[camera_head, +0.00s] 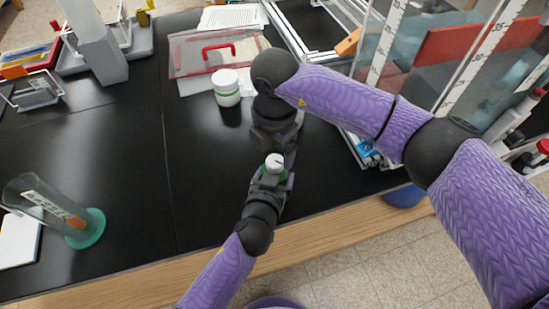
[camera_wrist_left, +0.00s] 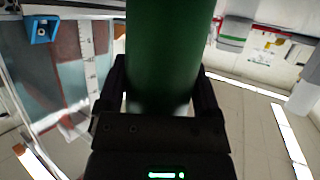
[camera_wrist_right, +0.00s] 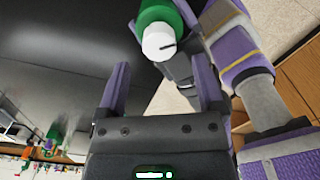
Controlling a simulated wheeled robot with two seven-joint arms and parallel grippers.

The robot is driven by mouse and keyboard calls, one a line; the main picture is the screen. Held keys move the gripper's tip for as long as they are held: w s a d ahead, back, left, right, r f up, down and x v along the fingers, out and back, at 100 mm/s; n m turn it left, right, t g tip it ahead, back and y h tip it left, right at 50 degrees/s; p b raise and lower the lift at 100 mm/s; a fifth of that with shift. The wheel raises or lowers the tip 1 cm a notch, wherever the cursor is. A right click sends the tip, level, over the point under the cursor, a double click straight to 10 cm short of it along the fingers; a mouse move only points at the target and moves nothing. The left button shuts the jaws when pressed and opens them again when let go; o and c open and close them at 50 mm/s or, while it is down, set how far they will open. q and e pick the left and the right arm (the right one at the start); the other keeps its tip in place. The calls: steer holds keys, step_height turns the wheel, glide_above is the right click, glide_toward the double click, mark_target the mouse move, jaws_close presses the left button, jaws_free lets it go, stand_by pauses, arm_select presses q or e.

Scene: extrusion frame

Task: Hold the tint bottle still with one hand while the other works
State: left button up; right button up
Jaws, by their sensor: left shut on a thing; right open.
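The tint bottle is green with a white cap. In the head view its cap (camera_head: 274,161) shows between my two grippers, near the front edge of the black bench. My left gripper (camera_head: 272,178) is shut on the bottle; in the left wrist view the green body (camera_wrist_left: 164,60) stands between the two fingers. In the right wrist view the white cap (camera_wrist_right: 159,42) and part of the green body show just beyond my right gripper (camera_wrist_right: 162,85). My right gripper is open and empty, its fingers apart on the near side of the cap. The bottle's lower part is hidden in the head view.
A measuring cylinder with a green base (camera_head: 86,229) leans at the left. An aluminium frame (camera_head: 300,40) is at the back. The bench's middle left is clear.

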mark_target(275, 161)
step_height(275, 161, down, 4)
steer(key=shift+f, duration=0.25)
jaws_close()
stand_by(0.3)
steer(key=shift+n, duration=0.4)
steer(key=n, duration=0.5)
steer(key=shift+n, duration=0.4)
steer(key=n, duration=0.5)
steer(key=shift+n, duration=0.4)
jaws_free()
